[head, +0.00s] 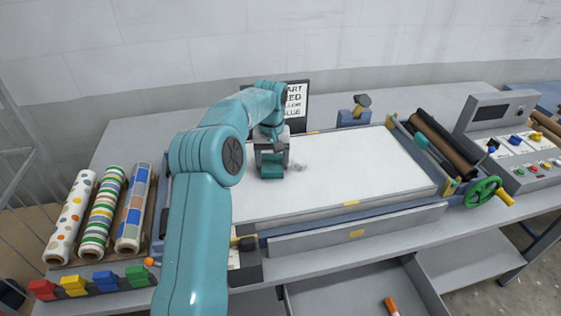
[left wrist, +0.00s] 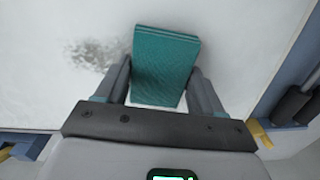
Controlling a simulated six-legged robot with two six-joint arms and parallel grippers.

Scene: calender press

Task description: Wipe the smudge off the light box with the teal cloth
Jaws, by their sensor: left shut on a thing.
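The light box (head: 350,175) is a wide white panel in a blue-grey frame in the middle of the bench. A grey smudge (head: 299,167) marks its surface, and it also shows in the left wrist view (left wrist: 90,55). My left gripper (head: 271,160) is over the panel, just left of the smudge in the head view. It is shut on the folded teal cloth (left wrist: 165,65), which also shows in the head view (head: 271,170). The cloth is beside the smudge, not over it. I cannot tell whether it touches the panel. My right gripper is not in view.
Patterned rolls (head: 102,210) lie at the left, with coloured clips (head: 90,283) in front. A sign (head: 295,103) stands behind my arm. At the right are dark rollers, a green handwheel (head: 482,191) and a control console (head: 497,112). An open drawer (head: 350,290) is below.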

